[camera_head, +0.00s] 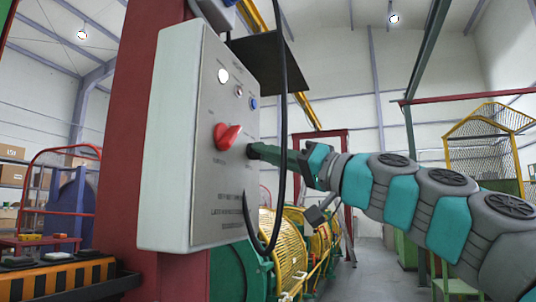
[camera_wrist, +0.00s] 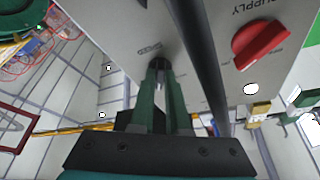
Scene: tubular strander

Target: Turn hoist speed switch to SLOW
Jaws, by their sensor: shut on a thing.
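The hoist control box (camera_head: 190,150) is a pale grey panel on a red column. My gripper (camera_head: 252,151) reaches in from the right, its fingertips at the panel face, right of and a little below the large red knob. In the wrist view my gripper (camera_wrist: 159,68) has its green fingers closed around a small dark switch (camera_wrist: 158,63), apparently the hoist speed switch. The fingers hide most of it, and its pointing direction cannot be told. A small label beside it is too blurred to read.
The red knob (camera_head: 228,135), marked SUPPLY in the wrist view (camera_wrist: 262,45), is close by. A white lamp (camera_head: 223,76) and blue button (camera_head: 253,103) sit above. A black cable (camera_head: 283,120) hangs near my fingers and crosses the wrist view (camera_wrist: 200,60).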

